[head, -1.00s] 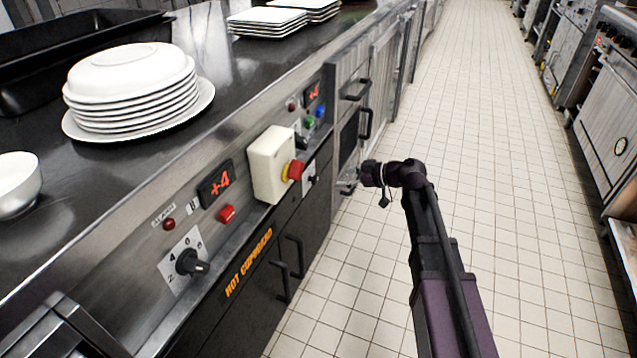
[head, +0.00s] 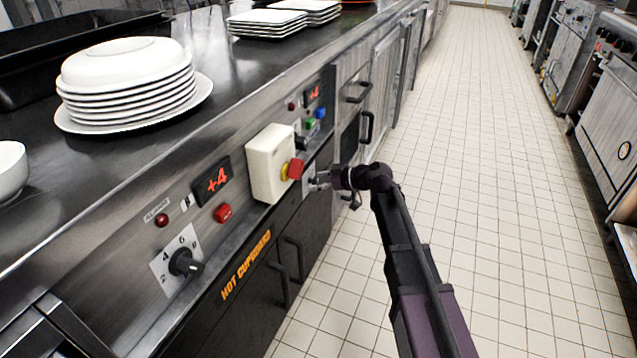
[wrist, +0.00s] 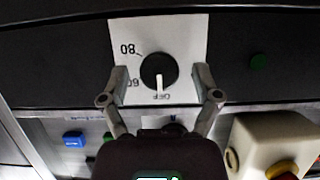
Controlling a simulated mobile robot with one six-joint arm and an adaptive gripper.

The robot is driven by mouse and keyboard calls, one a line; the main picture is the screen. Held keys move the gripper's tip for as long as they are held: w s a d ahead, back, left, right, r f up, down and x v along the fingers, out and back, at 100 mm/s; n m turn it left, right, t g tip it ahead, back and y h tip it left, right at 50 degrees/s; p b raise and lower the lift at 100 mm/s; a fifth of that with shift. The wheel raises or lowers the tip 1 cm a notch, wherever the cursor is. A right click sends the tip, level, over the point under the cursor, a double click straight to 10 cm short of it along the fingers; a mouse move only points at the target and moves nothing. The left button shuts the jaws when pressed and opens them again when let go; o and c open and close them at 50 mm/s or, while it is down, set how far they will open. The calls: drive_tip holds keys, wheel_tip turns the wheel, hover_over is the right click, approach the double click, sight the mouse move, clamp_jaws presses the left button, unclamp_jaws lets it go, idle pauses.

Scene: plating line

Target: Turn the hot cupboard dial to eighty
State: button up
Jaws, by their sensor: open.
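A black round dial (wrist: 152,68) on a white plate (wrist: 194,30) shows in the wrist view. Its white pointer points down in the picture, at the OFF mark. The 80 mark is at its upper left, and the 60 mark is partly hidden by a finger. My gripper (wrist: 161,82) is open, with one finger on each side of the dial; I cannot tell whether they touch it. In the head view my gripper (head: 316,181) is at the panel, just right of the cream switch box. The orange HOT CUPBOARD label (head: 246,265) is on the black doors below.
A cream box (head: 268,165) with a red and yellow knob stands out from the panel, close to my gripper. Another black dial (head: 183,263) is farther left. Plates (head: 128,85) are stacked on the counter. The tiled floor (head: 480,190) on the right is clear.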

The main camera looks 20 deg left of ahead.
drive_tip(key=shift+d, duration=0.1)
clamp_jaws()
